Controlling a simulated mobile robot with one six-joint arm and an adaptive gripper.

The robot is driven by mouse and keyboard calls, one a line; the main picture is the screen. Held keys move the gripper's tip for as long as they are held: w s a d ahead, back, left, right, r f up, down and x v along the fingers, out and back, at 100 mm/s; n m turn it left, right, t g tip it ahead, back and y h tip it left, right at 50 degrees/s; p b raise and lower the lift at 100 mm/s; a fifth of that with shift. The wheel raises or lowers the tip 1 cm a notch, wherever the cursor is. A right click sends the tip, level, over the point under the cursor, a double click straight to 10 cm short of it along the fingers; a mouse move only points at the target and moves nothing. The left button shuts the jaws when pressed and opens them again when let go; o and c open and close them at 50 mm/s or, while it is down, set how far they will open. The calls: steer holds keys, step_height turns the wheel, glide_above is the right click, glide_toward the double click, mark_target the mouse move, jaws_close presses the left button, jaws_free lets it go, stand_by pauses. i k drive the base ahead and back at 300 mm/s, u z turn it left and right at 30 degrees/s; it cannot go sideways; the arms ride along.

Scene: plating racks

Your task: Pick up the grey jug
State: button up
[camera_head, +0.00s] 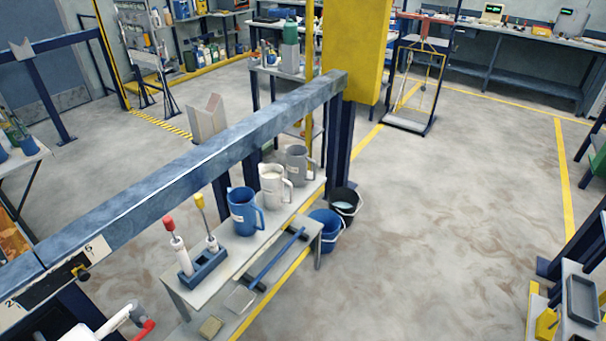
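The grey jug (297,164) stands upright on a narrow light shelf (223,273), at the shelf's far end. Its handle faces right. A white jug (271,186) stands just in front of it and a blue jug (241,212) stands nearer still, all three in a row. A thick blue-grey beam runs behind and above the row. My gripper is not in view.
A blue holder (204,267) with two upright tools, one red-topped and one yellow-topped, sits at the shelf's near end. A blue bucket (326,231) and a black bucket (345,204) stand on the floor right of the shelf. Open floor (430,230) lies further right.

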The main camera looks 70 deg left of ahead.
mark_target(297, 155)
steer(key=z, duration=0.05)
steer(key=k, duration=1.6)
steer(key=u, duration=1.9)
steer(key=i, duration=0.85)
steer(key=z, duration=0.2)
